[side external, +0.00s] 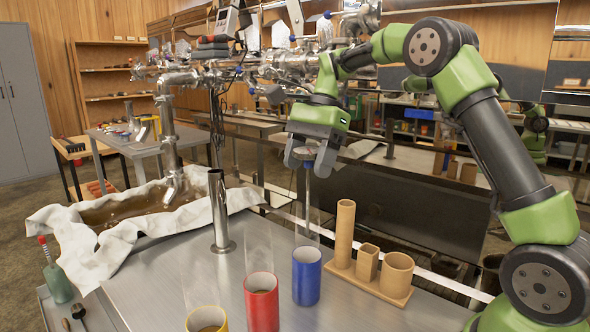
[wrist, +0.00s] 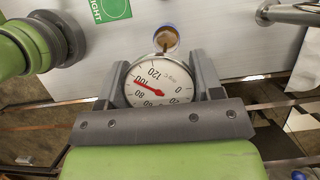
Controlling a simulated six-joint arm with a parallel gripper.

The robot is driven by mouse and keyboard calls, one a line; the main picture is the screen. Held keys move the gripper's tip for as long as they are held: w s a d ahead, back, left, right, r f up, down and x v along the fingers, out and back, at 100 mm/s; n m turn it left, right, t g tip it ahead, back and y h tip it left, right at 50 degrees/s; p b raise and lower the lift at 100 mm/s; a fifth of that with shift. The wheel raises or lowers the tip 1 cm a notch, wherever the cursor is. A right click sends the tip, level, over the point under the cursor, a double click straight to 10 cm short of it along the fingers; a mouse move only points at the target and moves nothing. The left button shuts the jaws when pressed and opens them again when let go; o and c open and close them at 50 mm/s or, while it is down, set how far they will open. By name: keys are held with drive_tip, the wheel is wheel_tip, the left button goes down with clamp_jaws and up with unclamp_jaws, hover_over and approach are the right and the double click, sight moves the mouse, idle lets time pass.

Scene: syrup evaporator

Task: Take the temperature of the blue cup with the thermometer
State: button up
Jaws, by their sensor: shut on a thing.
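My gripper (side external: 310,160) is shut on the thermometer (side external: 309,190) by its round dial, with the thin stem hanging down. In the wrist view the white dial (wrist: 157,84) sits between the two fingers, its red needle near 100. The blue cup (side external: 306,276) stands on the metal table, directly below the stem in the side view. The stem's lower end appears just above the cup's rim, though clear glass there makes this hard to judge. In the wrist view the blue cup (wrist: 166,38) lies just beyond the dial and holds brown liquid.
A red cup (side external: 262,302) and a yellow cup (side external: 207,320) stand left of the blue cup. A wooden holder (side external: 368,268) with tubes stands right of it. A metal post (side external: 218,210) and a cloth-lined basin (side external: 130,210) are at the left. A green bottle (side external: 57,280) is front left.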

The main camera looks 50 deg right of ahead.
sight(307, 233)
drive_tip(key=shift+f, duration=7.3)
idle(0.7)
